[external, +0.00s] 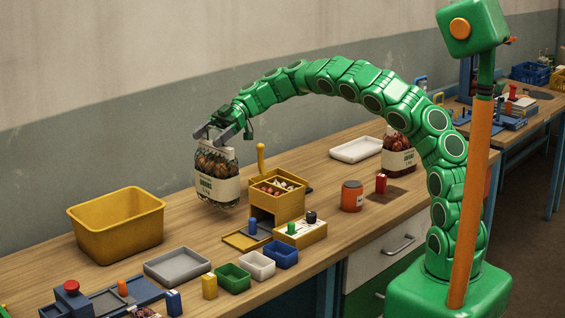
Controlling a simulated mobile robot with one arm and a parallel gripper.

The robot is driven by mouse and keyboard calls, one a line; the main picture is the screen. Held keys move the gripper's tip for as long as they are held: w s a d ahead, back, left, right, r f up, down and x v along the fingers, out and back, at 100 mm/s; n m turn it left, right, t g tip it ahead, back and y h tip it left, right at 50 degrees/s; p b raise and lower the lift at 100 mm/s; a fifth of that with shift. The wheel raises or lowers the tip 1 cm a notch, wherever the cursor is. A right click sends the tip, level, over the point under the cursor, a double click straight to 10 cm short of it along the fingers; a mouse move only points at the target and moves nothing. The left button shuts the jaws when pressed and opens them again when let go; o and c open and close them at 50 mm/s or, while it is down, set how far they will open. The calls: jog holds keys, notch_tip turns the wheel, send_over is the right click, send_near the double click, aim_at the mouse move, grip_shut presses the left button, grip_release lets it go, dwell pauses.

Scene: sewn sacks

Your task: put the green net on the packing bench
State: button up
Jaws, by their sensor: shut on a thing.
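My gripper (215,133) is at the left end of my green arm, with its grey jaws shut on the top of a net sack (217,186). The sack hangs upright, filled with brownish-red round items, with a pale label band; its mesh looks dark greenish. It hangs over the long wooden bench (330,168), between the yellow bin and the yellow box; whether its bottom touches the top is hard to tell. A second, redder net sack (398,160) stands on the bench at the right, partly behind my arm. Another bench (515,125) stands at the far right.
A yellow bin (117,227), grey tray (177,265) and yellow drawer box (277,203) surround the held sack. Small green, white and blue bins line the front edge. An orange jar (352,196) and white tray (356,149) stand farther right. Bare wood lies behind the yellow box.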

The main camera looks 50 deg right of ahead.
aim_at(211, 153)
jog(key=shift+f, duration=2.5)
jog(key=o, duration=1.8)
jog(key=shift+f, duration=0.15)
jog(key=v, duration=1.2)
